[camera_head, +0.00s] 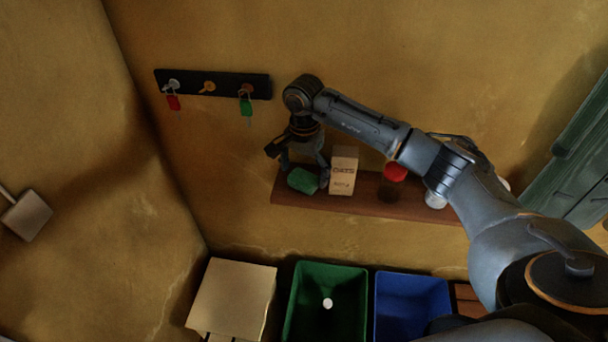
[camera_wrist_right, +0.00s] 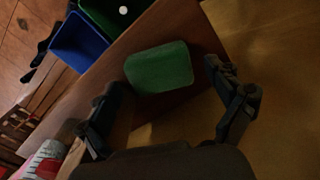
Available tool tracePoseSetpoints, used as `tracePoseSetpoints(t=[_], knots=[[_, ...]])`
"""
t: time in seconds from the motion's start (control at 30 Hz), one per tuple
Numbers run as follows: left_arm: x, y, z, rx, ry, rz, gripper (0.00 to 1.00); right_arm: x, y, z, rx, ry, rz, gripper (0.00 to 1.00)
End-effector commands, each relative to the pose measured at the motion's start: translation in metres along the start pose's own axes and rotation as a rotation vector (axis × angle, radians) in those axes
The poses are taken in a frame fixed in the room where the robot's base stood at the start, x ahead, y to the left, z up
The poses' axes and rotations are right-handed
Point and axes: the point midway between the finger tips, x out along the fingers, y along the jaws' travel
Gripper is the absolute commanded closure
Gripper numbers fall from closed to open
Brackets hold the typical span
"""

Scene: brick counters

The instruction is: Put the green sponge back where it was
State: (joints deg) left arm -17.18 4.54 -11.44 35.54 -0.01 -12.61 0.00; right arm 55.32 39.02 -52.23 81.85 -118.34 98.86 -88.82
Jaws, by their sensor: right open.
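The green sponge (camera_head: 303,180) lies at the left end of the brown wall shelf (camera_head: 390,208), just left of the oats box. My right gripper (camera_head: 305,176) is at the sponge from above, its fingers spread. In the right wrist view the sponge (camera_wrist_right: 160,67) lies ahead of and between the open fingertips (camera_wrist_right: 172,88), with gaps to both sides. My left gripper does not show in either view.
The oats box (camera_head: 343,170) stands close right of the sponge. A red-topped item (camera_head: 395,172) and a white container (camera_head: 435,199) stand farther right on the shelf. Below are a green bin (camera_head: 326,272) and a blue bin (camera_head: 411,290). A key rack (camera_head: 225,84) hangs above left.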

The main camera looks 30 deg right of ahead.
Motion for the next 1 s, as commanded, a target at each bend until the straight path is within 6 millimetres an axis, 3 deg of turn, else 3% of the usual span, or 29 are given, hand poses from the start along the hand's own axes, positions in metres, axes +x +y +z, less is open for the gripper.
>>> tracePoseSetpoints(t=[0.2,0.5,0.7,1.0], knots=[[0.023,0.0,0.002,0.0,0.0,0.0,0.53,-0.04,-0.001,-0.001,-0.001,0.004,-0.007,0.08],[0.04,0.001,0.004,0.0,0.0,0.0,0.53,-0.097,-0.001,0.0,0.0,0.002,-0.003,0.08],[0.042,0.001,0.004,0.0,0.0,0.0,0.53,-0.111,0.0,0.0,0.0,0.0,0.0,0.08],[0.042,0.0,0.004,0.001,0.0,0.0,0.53,-0.112,0.0,0.0,0.0,0.0,0.001,0.08]])
